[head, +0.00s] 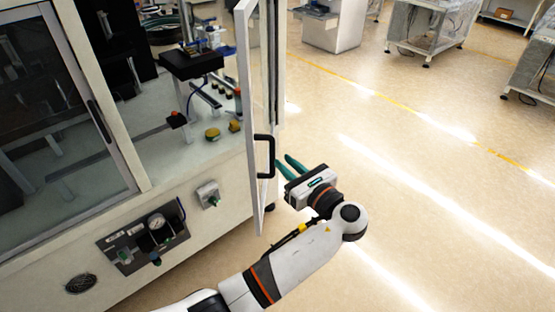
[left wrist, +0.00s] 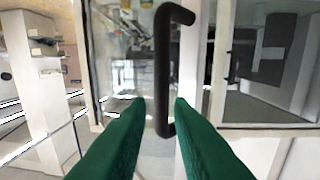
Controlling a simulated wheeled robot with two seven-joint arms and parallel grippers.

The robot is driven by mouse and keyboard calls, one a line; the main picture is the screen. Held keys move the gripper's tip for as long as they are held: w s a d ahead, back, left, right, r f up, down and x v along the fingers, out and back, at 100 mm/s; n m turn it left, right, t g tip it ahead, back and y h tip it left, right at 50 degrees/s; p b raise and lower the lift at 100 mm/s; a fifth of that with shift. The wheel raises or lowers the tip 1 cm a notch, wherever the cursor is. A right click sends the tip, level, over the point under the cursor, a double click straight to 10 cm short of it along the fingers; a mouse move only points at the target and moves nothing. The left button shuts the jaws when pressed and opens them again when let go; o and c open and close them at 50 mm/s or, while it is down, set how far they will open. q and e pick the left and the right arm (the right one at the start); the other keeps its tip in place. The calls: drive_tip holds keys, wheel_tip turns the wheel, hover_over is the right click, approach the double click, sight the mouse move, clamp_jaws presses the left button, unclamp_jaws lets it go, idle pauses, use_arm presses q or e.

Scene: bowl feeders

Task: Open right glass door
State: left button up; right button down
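The right glass door (head: 249,110) stands swung out from the cabinet front, seen nearly edge-on in the head view, with the right opening uncovered. Its black bar handle (head: 265,155) is on the side facing my left gripper (head: 282,161). The handle also shows in the left wrist view (left wrist: 163,70), upright in front of the green fingers. My left gripper is open, its fingertips (left wrist: 158,103) spread to either side of the handle's lower end. In the head view the fingers look just right of the handle; contact cannot be told. My right gripper is out of view.
The left glass door (head: 60,130) covers the cabinet's left part. A gauge panel (head: 145,238) is on the cabinet's lower front. Small parts and a black-topped stand (head: 190,63) are inside. Open floor (head: 420,190) lies right; carts (head: 430,30) stand far back.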

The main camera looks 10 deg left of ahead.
use_arm(q)
drive_tip(key=shift+v, duration=0.8)
